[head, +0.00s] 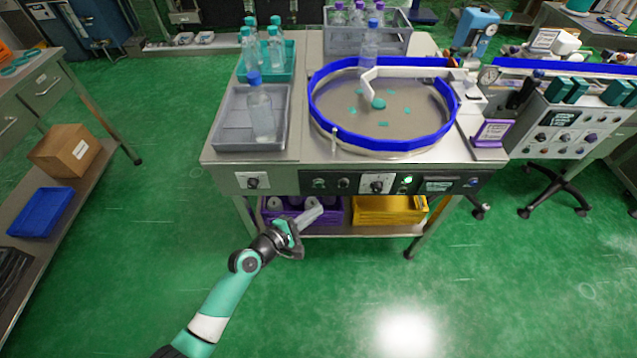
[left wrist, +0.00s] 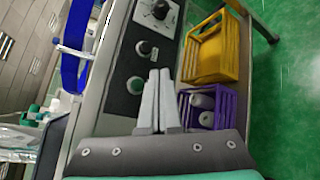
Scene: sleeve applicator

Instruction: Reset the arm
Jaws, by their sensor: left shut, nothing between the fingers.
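My left arm, teal, white and black, reaches in from the bottom of the head view. Its gripper (head: 312,215) is shut and empty, in front of the machine table's lower part, below the control panel. In the left wrist view the two pale fingers (left wrist: 159,100) lie together with nothing between them, and the panel with its knobs is beyond them. The machine table (head: 225,168) carries a round turntable (head: 400,100) with a blue rim and a white curved guide. My right gripper does not show in either view.
A grey tray (head: 229,133) with a bottle (head: 261,112) stands on the table's left. A teal tray (head: 287,65) with bottles and a grey crate (head: 340,43) are behind. Purple (head: 328,214) and yellow (head: 398,212) crates sit on the lower shelf. Green floor in front is clear.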

